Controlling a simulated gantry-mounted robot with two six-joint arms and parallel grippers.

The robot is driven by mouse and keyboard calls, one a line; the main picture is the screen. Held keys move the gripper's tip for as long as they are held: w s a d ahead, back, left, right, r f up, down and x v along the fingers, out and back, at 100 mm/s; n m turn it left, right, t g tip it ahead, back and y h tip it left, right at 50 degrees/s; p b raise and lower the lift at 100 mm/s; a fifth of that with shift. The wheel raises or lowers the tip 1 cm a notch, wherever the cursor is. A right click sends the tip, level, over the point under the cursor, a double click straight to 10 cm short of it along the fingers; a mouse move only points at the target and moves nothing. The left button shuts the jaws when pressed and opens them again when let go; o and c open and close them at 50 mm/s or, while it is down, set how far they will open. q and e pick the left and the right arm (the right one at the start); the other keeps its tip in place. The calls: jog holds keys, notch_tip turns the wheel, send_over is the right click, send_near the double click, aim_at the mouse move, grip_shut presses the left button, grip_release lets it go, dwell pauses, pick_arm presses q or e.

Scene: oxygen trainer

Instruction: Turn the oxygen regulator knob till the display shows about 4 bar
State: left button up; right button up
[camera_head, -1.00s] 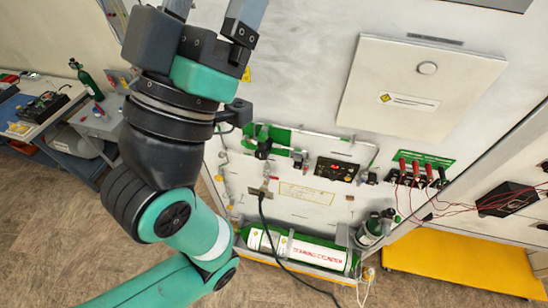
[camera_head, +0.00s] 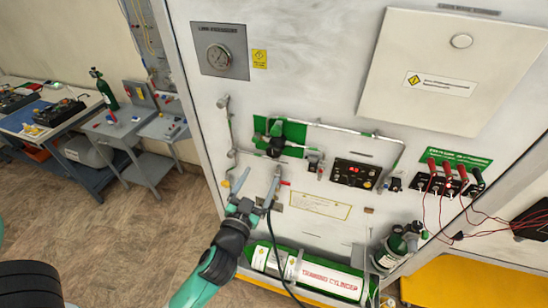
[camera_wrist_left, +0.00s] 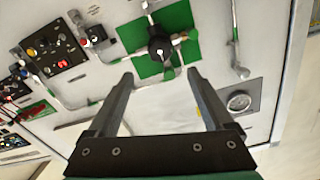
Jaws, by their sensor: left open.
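The black regulator knob (camera_head: 276,147) sits on a green plate on the white panel. In the left wrist view the knob (camera_wrist_left: 160,48) lies just beyond the fingertips, roughly centred between them. The display (camera_head: 356,172) is on a black box right of the knob, with red digits too small to read; it also shows in the left wrist view (camera_wrist_left: 54,50). My left gripper (camera_head: 260,174) is open and empty, below the knob in the head view and apart from it. My right gripper is not in view.
Pipes and fittings (camera_head: 315,164) run between the knob and display. A gauge (camera_head: 219,56) is at upper left. A black cable (camera_head: 270,240) hangs beside my left gripper. The training cylinder (camera_head: 325,277) lies below. Red leads (camera_head: 470,207) hang at right.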

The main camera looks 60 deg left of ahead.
aim_at(273, 153)
pick_arm(q)
jog(key=p+x, duration=0.1)
jog(key=x, duration=0.9)
jog(key=shift+w+a+p, duration=0.25)
jog(key=shift+w+p, duration=0.05)
jog(key=shift+p, duration=0.05)
grip_shut()
